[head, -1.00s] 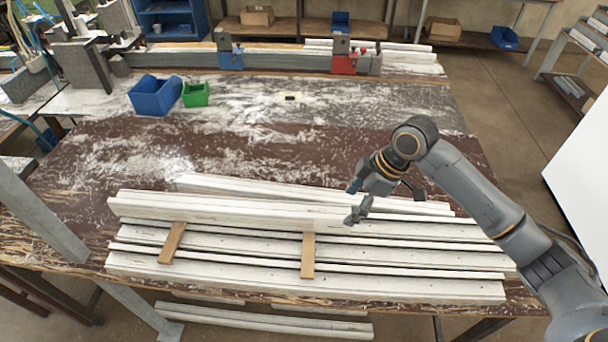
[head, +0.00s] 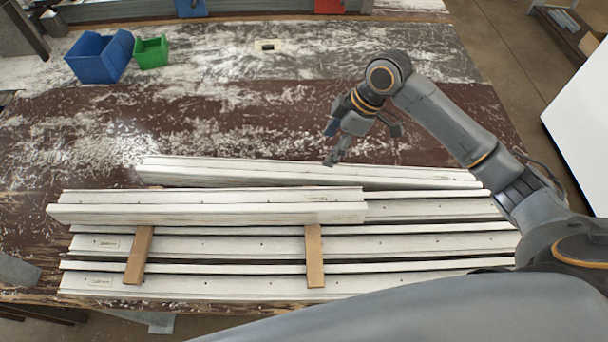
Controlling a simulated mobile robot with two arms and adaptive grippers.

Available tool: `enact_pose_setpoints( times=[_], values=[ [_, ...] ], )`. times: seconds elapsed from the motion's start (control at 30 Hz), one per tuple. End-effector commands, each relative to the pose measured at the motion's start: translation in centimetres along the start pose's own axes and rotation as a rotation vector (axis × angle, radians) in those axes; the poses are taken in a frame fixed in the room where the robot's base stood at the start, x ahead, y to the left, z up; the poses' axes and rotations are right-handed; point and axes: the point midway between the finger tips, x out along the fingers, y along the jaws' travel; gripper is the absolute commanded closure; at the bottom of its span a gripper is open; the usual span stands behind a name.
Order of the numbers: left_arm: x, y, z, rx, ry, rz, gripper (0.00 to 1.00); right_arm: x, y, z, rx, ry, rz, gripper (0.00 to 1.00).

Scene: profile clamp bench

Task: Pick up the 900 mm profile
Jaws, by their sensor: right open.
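White profiles lie lengthwise in a stack on the bench. A shorter profile (head: 210,207) lies on top at the front left, ending near the middle of the stack. Another long profile (head: 290,174) lies behind it at a slight angle. Longer profiles (head: 420,243) lie below and in front. Small labels show, but I cannot read which is the 900 mm profile. My right gripper (head: 362,145) is open and empty, above the bench by the rear edge of the back profile, with its fingers pointing down and left. It touches no profile that I can see. My left gripper is out of view.
Two wooden spacer strips (head: 314,256) lie across the front profiles. A blue bin (head: 100,57) and a green bin (head: 151,52) stand at the back left. A small pale block (head: 267,46) lies at the back. The dusty bench (head: 230,120) between is clear.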

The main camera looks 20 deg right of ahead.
Motion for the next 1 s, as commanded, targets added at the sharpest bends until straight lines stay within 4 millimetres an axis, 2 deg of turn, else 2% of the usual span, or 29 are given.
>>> enact_pose_setpoints(
  times=[0.03, 0.17, 0.5, 0.73, 1.0],
  values=[
    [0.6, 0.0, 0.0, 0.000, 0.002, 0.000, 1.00, 0.7, 0.0, 0.2, 0.000, 0.000, 0.000, 0.28],
    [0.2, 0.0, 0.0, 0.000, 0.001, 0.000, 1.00, 1.8, -0.1, 0.2, 0.003, 0.000, -0.005, 0.28],
    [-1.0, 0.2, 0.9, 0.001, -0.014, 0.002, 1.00, 7.8, -0.1, 0.1, 0.002, -0.001, -0.003, 0.28],
    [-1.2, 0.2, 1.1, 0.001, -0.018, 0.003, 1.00, 9.5, -0.1, 0.2, 0.001, 0.000, -0.002, 0.28],
    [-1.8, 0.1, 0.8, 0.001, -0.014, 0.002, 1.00, 13.4, -0.1, 0.1, 0.001, 0.000, -0.002, 0.28]
  ],
)
